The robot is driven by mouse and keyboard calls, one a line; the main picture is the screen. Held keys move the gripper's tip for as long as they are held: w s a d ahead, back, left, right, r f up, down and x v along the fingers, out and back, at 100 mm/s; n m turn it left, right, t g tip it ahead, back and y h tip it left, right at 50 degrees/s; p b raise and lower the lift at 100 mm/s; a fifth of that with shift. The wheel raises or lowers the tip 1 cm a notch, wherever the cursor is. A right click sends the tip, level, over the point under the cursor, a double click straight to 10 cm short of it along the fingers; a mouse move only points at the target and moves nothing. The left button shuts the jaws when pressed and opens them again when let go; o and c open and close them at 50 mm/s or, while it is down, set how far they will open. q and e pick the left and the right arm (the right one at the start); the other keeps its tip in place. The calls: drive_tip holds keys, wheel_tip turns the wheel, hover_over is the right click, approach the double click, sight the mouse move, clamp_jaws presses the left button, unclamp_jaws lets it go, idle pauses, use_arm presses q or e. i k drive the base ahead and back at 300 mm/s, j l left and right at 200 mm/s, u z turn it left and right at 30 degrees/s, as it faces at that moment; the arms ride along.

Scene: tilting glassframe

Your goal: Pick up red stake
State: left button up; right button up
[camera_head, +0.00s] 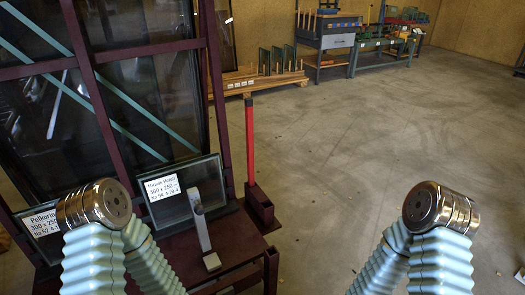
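The red stake (249,140) stands upright, just right of the dark red glass rack (212,90). Its lower end sits at a dark red bracket (260,207) on the rack's front right corner. Most of its length shows, and nothing of mine touches it. My left and right arms reach in from the bottom, with pale green bellows and round metal joints. I see no fingers of either gripper. The left arm covers part of the rack's lower front. The right arm is over the floor, well to the right of the stake.
Labelled glass panes (180,202) lean in the rack. A grey metal clamp post (199,220) stands on its base. A wooden pallet with pegs (262,80) lies behind, and workbenches (340,40) stand farther back. The concrete floor (380,140) to the right is clear.

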sight(248, 102)
drive_tip(key=i+l, duration=0.25)
drive_tip(key=l, duration=0.15)
drive_tip(key=i+l+u, duration=0.1)
drive_tip(key=l, duration=0.25)
drive_tip(key=i+l, duration=0.55)
drive_tip(key=l, duration=0.25)
drive_tip(key=i+l+u, duration=0.1)
drive_tip(key=l, duration=0.3)
drive_tip(key=i+l, duration=0.3)
drive_tip(key=l+u, duration=0.05)
drive_tip(key=l, duration=0.05)
